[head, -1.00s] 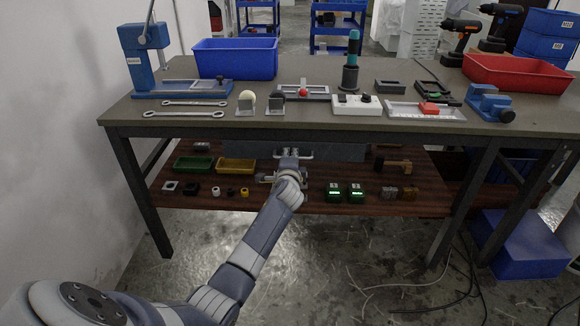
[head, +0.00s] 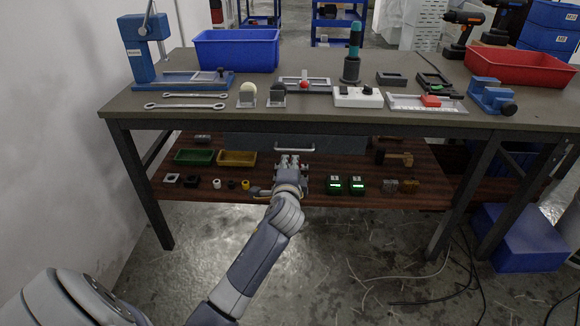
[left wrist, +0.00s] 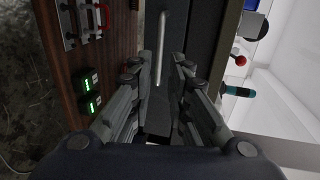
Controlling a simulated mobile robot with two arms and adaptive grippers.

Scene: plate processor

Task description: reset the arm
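My left gripper (head: 289,160) is in front of the lower shelf, just below the handle (head: 295,149) of a grey drawer (head: 345,143) under the tabletop. In the left wrist view, the two fingers of the gripper (left wrist: 161,62) stand apart with nothing held between them. The bar handle (left wrist: 161,45) shows ahead of the fingertips against the dark drawer front, apart from the fingers as far as I can tell. My left arm reaches up from the bottom left. My right gripper is in neither view.
The workbench (head: 240,122) carries a blue bin (head: 237,52), a red bin (head: 518,70), wrenches and fixtures. The shelf below holds green (head: 195,157) and yellow (head: 237,159) trays and two green-lit devices (head: 345,185). Cables lie on the floor at right.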

